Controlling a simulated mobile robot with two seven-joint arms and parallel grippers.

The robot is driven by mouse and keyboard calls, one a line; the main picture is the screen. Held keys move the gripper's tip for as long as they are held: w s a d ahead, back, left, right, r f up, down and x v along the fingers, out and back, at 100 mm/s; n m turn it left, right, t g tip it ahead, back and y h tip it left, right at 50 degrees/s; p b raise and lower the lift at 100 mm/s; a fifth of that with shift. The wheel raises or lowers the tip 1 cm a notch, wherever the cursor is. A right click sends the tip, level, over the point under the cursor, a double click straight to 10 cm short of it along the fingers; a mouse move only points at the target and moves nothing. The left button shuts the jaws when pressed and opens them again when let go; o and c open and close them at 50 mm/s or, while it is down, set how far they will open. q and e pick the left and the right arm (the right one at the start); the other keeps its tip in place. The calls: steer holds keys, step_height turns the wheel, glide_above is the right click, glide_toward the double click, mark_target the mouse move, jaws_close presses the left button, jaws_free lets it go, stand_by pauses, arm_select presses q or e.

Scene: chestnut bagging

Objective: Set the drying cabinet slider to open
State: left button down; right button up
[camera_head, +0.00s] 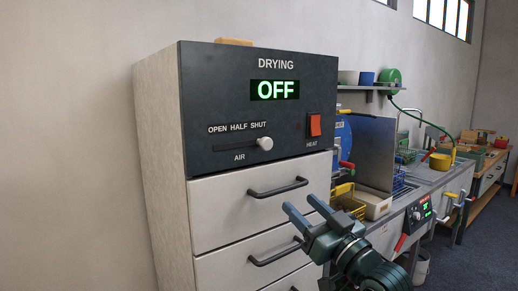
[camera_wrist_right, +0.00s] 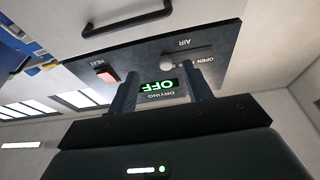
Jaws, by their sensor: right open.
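The drying cabinet (camera_head: 160,150) stands at left centre in the head view, with a dark control panel (camera_head: 215,85) on top. Its display (camera_head: 275,90) reads OFF in green. The AIR slider knob (camera_head: 265,143) is at the right end of its slot, under the label SHUT. The knob also shows in the right wrist view (camera_wrist_right: 167,61), where the picture is upside down. My right gripper (camera_head: 298,220) is open and empty, in front of the drawers, below and right of the knob and apart from it. Its fingers (camera_wrist_right: 159,88) point toward the panel. My left gripper is not in view.
A red HEAT switch (camera_head: 314,125) sits right of the slider. Drawer handles (camera_head: 278,187) stick out below the panel, close to my right gripper. A sink bench (camera_head: 440,180) with a yellow basket (camera_head: 345,202) stands to the right. Plain wall lies left of the cabinet.

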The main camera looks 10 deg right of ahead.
steer(key=y, duration=0.1)
glide_toward(268, 146)
steer(key=shift+n+t, duration=0.3)
steer(key=shift+t, duration=0.1)
steer(key=p+x, duration=0.3)
steer(key=x, duration=0.5)
steer(key=shift+w+a+f, duration=0.15)
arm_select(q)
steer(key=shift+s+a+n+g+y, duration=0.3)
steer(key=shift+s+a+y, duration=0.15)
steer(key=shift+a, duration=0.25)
arm_select(e)
steer(key=shift+w+a, duration=0.15)
steer(key=shift+w, duration=0.3)
steer(key=shift+c, duration=0.5)
steer(key=c, duration=0.8)
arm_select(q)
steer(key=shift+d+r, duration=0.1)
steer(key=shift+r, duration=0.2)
arm_select(e)
jaws_close()
